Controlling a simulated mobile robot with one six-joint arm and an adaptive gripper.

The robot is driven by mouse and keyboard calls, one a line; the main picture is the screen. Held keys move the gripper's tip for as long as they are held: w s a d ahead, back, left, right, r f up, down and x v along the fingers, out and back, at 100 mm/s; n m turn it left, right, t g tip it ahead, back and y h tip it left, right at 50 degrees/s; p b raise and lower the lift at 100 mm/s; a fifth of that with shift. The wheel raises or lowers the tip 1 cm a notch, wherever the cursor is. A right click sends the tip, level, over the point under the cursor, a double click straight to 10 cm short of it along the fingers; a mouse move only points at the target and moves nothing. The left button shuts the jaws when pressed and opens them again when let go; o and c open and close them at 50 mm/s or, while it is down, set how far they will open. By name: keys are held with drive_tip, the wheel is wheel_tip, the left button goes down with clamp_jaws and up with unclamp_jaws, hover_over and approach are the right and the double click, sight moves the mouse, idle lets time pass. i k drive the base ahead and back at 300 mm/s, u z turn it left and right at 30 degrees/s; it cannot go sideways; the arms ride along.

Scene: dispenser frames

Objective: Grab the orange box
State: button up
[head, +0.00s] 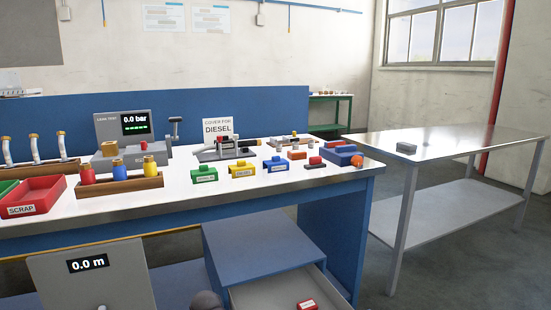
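Small orange pieces sit near the right end of the white-topped workbench (165,205). My gripper does not show in the head view.
Green (205,174), yellow (242,170) and blue (276,165) labelled boxes line the bench front, with a red piece (315,162) beside them. An open drawer (270,294) juts out below. A metal table (455,143) stands right.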

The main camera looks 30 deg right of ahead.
sight(295, 154)
drive_tip(key=u, duration=0.6)
drive_tip(key=k, duration=0.9)
drive_tip(key=z, duration=1.5)
drive_tip(key=i, duration=0.85)
drive_tip(key=u, duration=0.2)
